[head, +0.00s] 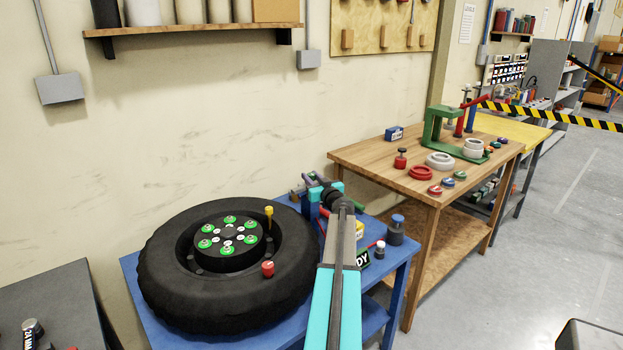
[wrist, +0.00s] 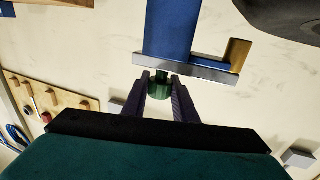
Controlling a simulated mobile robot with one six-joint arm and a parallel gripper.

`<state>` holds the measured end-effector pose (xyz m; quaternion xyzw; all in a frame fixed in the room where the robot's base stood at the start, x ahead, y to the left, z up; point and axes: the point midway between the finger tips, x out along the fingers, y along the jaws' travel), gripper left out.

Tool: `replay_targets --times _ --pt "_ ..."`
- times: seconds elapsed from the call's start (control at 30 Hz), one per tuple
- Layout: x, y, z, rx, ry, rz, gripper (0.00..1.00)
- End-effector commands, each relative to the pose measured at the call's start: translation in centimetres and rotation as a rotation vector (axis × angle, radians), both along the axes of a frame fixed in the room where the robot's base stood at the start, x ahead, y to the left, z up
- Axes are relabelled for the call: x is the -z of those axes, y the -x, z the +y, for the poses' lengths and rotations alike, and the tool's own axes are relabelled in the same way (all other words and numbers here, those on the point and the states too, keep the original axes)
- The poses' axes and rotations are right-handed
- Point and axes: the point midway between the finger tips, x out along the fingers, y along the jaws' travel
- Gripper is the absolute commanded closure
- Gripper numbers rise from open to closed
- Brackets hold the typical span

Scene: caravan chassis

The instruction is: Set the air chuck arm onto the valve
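The tyre (head: 165,270) lies flat on the blue bench, with a yellow-topped stem (head: 268,213), seemingly the valve, standing at its inner right side. The air chuck arm shows in the wrist view as a grey bar (wrist: 190,67) on a blue post (wrist: 170,25), with a brass end (wrist: 237,54). In the head view the brass end (head: 293,196) is right of and behind the stem, apart from it. My gripper (wrist: 160,80) has its dark fingers on both sides of a green grip (wrist: 160,88) below the bar, seemingly touching it. My arm partly hides this in the head view.
A dark blue-topped canister (head: 396,230) and small items stand at the blue bench's (head: 380,275) right. A wooden bench (head: 360,155) with a green press (head: 437,128) is behind right. The wall is close behind the tyre.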

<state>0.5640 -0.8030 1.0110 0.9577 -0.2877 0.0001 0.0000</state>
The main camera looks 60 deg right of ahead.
Motion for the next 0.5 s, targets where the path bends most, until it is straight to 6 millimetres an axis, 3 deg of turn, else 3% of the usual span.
replay_targets --times 0.1,0.5 --pt "0.0 0.0 0.0 0.0 0.0 0.0 1.0" --pt "0.3 -0.4 1.2 -0.002 0.001 0.002 1.0"
